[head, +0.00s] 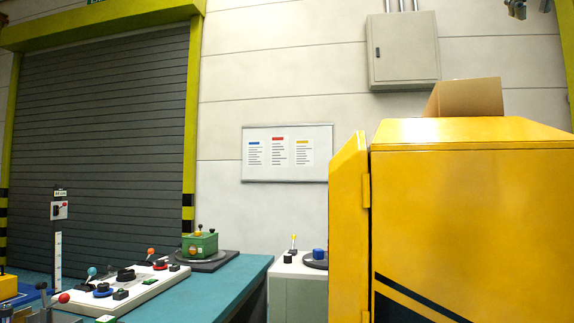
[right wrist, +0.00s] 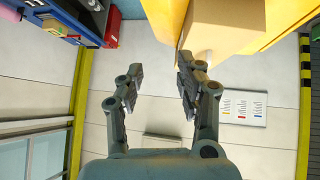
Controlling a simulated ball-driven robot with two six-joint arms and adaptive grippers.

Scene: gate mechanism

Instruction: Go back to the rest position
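My right gripper (right wrist: 156,74) is open in the right wrist view, with its two fingers apart and nothing between them. Only its tips (head: 516,8) show at the top right edge of the head view, high above the yellow cabinet (head: 470,210). A cardboard box (head: 466,97) lies on top of the cabinet. In the right wrist view the box (right wrist: 228,22) appears beside the right-hand finger; I cannot tell the gap between them.
A teal table (head: 215,290) holds a white control panel (head: 150,285) with levers and a green box (head: 200,245). A grey roller gate (head: 105,130) stands behind. A grey wall cabinet (head: 403,48) and a notice board (head: 287,153) hang on the wall.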

